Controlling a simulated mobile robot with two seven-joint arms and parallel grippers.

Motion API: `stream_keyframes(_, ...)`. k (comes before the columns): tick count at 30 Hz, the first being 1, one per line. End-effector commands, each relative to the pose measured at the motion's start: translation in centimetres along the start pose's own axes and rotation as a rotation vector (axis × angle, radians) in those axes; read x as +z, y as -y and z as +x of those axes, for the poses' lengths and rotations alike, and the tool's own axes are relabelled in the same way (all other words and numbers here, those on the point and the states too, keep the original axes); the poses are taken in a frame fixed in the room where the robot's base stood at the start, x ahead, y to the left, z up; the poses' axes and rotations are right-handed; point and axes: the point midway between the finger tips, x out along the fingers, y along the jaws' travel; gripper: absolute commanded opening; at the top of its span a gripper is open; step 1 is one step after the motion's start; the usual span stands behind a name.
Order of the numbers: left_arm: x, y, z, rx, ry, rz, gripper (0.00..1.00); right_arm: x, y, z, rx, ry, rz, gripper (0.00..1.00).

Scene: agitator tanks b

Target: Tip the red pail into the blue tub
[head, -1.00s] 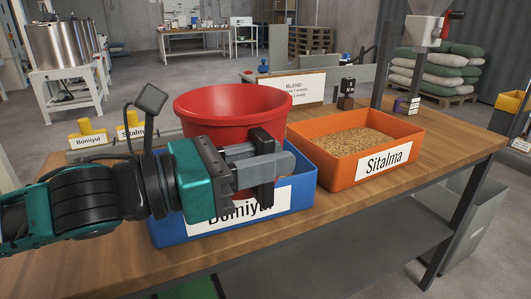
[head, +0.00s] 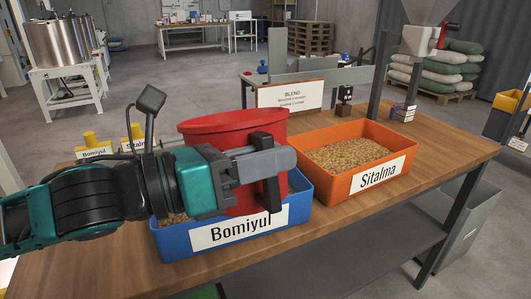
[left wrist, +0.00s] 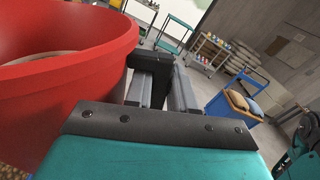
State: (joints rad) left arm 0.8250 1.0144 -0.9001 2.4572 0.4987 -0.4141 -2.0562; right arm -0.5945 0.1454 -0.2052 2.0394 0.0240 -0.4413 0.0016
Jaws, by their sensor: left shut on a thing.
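The red pail (head: 225,142) is at the blue tub (head: 268,226), which is labelled Bomiyul. The pail's lower part is hidden behind the tub wall and my gripper. Its rim shows as a narrow ellipse and I cannot see its contents. Grain shows in the tub at the left of the pail. My left gripper (head: 268,168) is shut on the pail at its near side. In the left wrist view the pail (left wrist: 75,75) fills the left, beside the jaws (left wrist: 160,88). My right gripper is not in view.
An orange tub (head: 352,172) of grain, labelled Sitalma, stands right of the blue tub on the wooden bench (head: 455,150). A BLEND sign (head: 290,95) stands behind. Yellow-topped weights or containers labelled Bomiyul and Sitalma (head: 131,140) are at the back left.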

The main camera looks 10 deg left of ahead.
Motion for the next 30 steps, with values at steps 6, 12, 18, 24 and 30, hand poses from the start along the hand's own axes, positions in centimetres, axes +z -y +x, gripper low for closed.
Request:
stream_keyframes(6, 0.5, 0.2, 0.0, -0.004, 0.008, 0.006, 0.00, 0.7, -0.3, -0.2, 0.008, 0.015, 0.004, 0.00)
stream_keyframes(12, 1.0, 0.3, 0.0, -0.004, 0.008, -0.025, 0.00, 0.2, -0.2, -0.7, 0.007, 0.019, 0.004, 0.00)
stream_keyframes(18, 1.6, 0.4, 0.0, -0.005, 0.008, -0.061, 0.00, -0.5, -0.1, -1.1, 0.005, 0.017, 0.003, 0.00)
stream_keyframes(24, 1.8, 0.4, 0.0, -0.005, 0.008, -0.085, 0.00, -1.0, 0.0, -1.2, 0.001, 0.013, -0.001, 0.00)
stream_keyframes(30, 1.7, 0.4, 0.0, -0.005, 0.008, -0.085, 0.00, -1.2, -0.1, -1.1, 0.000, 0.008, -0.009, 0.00)
